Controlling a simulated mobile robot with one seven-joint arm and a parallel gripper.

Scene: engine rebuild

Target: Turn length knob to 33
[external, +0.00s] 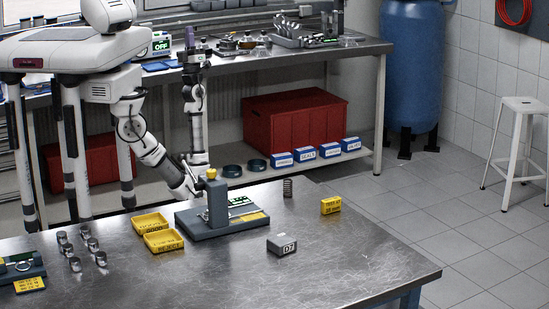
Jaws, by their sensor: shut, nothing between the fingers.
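A dark grey tester (222,222) with a flat base and an upright post stands on the near metal table. A yellow knob (211,173) sits on top of the post, and I take it to be the length knob. A small display with green characters (240,201) is on the base; its value is too small to read. A yellow label lies in front of it. My arm folds down behind the tester and back up. My gripper (190,38) is at the raised end, shut and empty, well above and behind the knob. Its fingertips are small and hard to make out.
Yellow trays (163,240) are left of the tester, with several metal cylinders (75,264) further left. A dark spring (287,187), a yellow block (330,205) and a grey box marked D7 (282,244) are right. The table's front right is clear. A workbench (290,57) stands behind.

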